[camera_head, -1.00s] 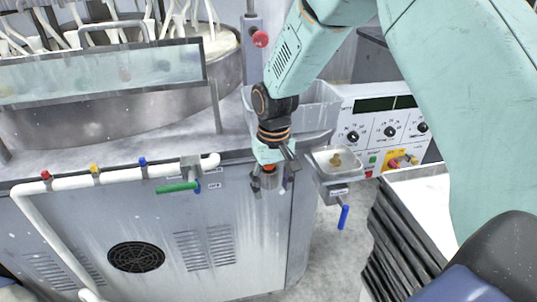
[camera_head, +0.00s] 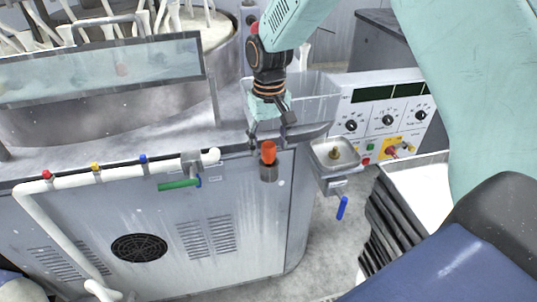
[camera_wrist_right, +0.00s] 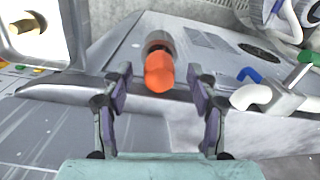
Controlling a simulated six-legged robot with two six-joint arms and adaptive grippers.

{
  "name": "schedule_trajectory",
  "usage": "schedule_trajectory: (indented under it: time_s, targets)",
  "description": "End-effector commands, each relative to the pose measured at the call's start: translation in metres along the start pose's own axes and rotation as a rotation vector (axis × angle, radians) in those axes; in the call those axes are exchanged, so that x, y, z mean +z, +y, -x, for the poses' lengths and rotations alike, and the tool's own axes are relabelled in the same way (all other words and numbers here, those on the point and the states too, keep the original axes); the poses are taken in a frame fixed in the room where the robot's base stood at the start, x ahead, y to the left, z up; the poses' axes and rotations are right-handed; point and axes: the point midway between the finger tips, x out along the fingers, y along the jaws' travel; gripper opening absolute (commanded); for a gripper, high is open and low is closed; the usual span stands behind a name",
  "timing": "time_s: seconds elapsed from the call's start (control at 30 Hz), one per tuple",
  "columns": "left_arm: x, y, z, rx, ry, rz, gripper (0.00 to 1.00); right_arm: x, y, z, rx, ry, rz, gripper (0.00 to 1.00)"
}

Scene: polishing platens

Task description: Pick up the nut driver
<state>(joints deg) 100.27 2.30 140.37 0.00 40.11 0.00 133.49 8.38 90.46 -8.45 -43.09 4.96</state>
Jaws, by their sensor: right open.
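The nut driver shows as an orange handle (camera_head: 268,152) standing upright in a short grey-brown holder (camera_head: 269,173) on the machine's front edge; its shaft is hidden. My right gripper (camera_head: 270,132) is open and empty, just above and behind the handle in the head view. In the right wrist view the orange handle (camera_wrist_right: 159,72) lies ahead, centred between the spread fingers (camera_wrist_right: 159,85), with no visible contact. My left gripper is not in view.
A small tray (camera_head: 322,150) with a brass part stands to the right, with a blue handle (camera_head: 342,208) below. A clear bin (camera_head: 310,95) is behind the gripper. A white pipe with a green handle (camera_head: 178,184) is left. A control panel (camera_head: 388,120) is right.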

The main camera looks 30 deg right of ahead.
Motion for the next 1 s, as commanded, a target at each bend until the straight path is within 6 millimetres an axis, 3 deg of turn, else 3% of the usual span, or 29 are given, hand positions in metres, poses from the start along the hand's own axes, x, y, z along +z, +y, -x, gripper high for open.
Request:
schedule_trajectory:
  time_s: [0.2, 0.5, 1.0]
  targets:
    - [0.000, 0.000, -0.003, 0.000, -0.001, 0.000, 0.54, -0.001, 0.001, -0.028, 0.000, 0.000, 0.000, 0.59]
    - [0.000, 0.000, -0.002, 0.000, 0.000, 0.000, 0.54, -0.002, 0.001, -0.030, 0.000, 0.001, 0.000, 0.58]
    - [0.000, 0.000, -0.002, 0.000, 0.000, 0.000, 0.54, -0.002, 0.001, -0.030, 0.000, 0.001, 0.000, 0.16]
